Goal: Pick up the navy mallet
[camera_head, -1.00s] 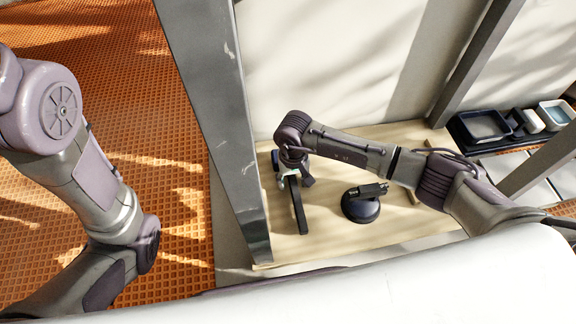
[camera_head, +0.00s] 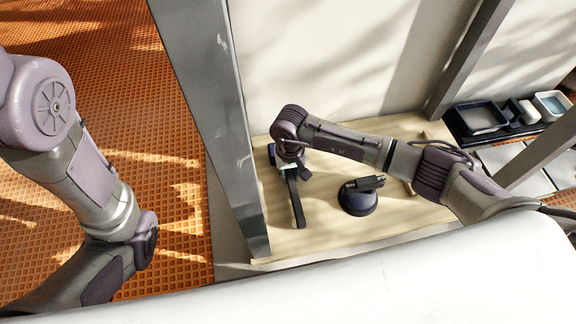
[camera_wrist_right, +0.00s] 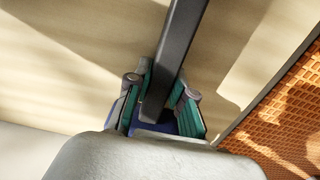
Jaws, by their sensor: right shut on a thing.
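The navy mallet shows in the head view as a dark handle (camera_head: 297,205) over the pale board, pointing toward the front. Its head is mostly hidden under my right wrist. My right gripper (camera_head: 290,168) is over the mallet at the board's left side. In the right wrist view, the gripper's green-padded fingers (camera_wrist_right: 163,98) are on both sides of the dark handle (camera_wrist_right: 180,45), shut on the mallet. A bit of navy head (camera_wrist_right: 188,124) shows below them. I cannot tell whether the mallet touches the board. My left gripper is out of view.
A dark suction cup with a black handle (camera_head: 357,200) stands on the board (camera_head: 330,225), right of the mallet. A grey post (camera_head: 215,110) rises close to the left. Trays (camera_head: 482,118) lie at the far right. A white surface (camera_head: 400,275) fills the front.

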